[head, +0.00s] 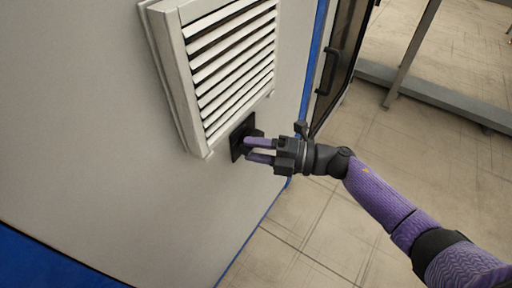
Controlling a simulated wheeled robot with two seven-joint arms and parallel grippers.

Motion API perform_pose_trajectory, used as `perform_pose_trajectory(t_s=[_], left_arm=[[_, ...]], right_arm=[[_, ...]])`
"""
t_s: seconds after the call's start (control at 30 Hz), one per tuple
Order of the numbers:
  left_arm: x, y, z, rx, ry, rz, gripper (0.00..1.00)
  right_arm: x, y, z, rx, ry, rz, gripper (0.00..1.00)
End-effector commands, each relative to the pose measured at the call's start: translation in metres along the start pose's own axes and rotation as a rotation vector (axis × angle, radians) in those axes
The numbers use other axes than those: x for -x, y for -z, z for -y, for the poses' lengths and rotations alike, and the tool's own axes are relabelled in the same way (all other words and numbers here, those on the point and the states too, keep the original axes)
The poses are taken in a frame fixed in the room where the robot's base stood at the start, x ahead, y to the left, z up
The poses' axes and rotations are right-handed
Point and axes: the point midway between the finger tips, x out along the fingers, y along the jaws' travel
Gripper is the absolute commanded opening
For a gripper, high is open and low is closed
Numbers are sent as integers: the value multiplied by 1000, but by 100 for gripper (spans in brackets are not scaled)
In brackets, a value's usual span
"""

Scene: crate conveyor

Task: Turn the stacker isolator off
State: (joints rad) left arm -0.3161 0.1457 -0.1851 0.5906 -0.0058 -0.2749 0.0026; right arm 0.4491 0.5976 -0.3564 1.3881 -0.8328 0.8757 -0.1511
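A small dark isolator plate (236,150) is on the light grey cabinet wall, just below the lower right of the white louvred vent. My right gripper (248,149) reaches in from the right, with its two purple fingers pointing left at the plate. The fingers are apart, with a gap between them. Their tips are at or very close to the plate; I cannot tell whether they touch it. Any knob or handle on the plate is hidden or too dark to make out, so its position cannot be read. My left gripper is out of view.
The white louvred vent (232,70) stands out from the cabinet wall (90,130) just above my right gripper. A dark-framed door with a black handle (326,72) is right of the blue cabinet edge. A grey metal rail (440,97) crosses the tiled floor (310,225), which is otherwise clear.

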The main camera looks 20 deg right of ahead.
Motion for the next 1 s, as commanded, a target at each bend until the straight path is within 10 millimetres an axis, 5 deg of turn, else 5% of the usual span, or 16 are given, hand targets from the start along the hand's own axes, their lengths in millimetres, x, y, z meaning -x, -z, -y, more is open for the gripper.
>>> perform_pose_trajectory(t_s=[0.33, 0.7, 1.0], left_arm=[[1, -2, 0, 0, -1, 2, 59], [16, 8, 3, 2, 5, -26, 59], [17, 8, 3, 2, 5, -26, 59]], right_arm=[[3, 0, -1, 0, 0, -1, 63], [85, 0, -1, 0, 2, 0, 63], [100, 0, 0, 0, -1, -1, 63]])
